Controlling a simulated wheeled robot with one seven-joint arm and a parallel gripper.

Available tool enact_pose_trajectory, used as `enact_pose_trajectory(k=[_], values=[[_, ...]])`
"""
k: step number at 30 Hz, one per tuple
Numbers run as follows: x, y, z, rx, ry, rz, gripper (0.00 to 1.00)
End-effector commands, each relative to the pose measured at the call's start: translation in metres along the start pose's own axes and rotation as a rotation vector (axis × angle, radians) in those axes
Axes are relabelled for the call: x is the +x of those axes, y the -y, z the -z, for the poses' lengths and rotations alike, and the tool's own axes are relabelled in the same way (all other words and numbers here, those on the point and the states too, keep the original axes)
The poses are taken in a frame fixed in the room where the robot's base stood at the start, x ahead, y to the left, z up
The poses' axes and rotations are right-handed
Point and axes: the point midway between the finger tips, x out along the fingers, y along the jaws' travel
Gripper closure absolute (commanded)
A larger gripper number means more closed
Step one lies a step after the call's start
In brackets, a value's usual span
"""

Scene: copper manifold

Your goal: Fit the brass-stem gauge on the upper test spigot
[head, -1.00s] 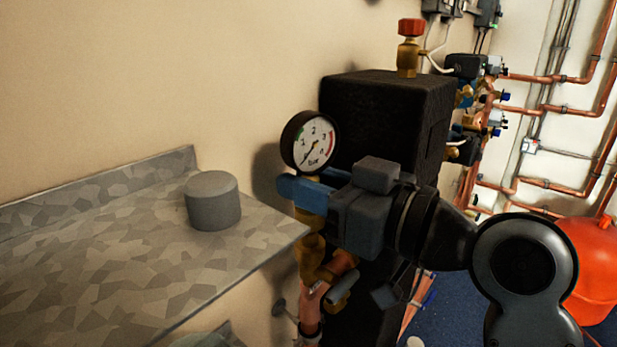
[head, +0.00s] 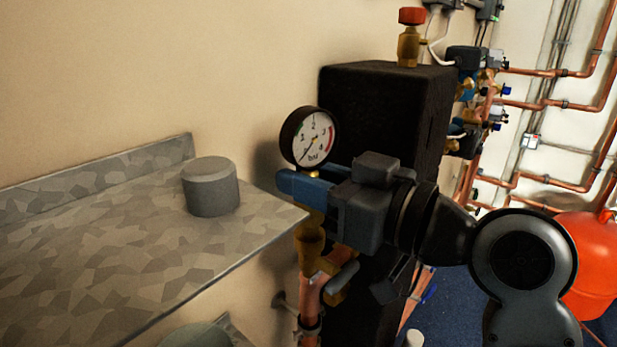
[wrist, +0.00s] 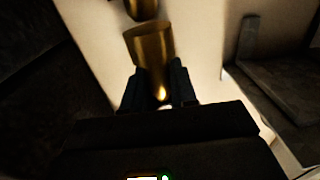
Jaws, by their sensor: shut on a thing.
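The gauge (head: 309,137), with a round white dial and black rim, stands upright above my gripper (head: 306,186) in the head view. My gripper is shut on its brass stem (head: 311,217), which shows below the blue fingers. The stem is directly above a brass spigot (head: 309,241) on a copper pipe. Whether they touch is hard to tell. In the wrist view, the dark fingertips (wrist: 158,88) close around the brass stem (wrist: 152,43). Another brass piece (wrist: 140,8) shows at the top edge, with a small gap between them.
A speckled grey shelf (head: 90,240) with a grey cylinder (head: 211,187) is on the left. A black box (head: 375,110) stands close behind my gripper. A brass valve with a red cap (head: 411,38), copper pipes (head: 550,105) and a red vessel (head: 592,265) are on the right.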

Motion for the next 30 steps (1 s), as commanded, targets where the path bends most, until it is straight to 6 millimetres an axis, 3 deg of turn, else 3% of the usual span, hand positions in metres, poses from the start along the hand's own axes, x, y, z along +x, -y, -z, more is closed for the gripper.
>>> enact_pose_trajectory(k=[30], values=[[0.0,0.0,-0.012,0.0,-0.002,0.0,1.0]])
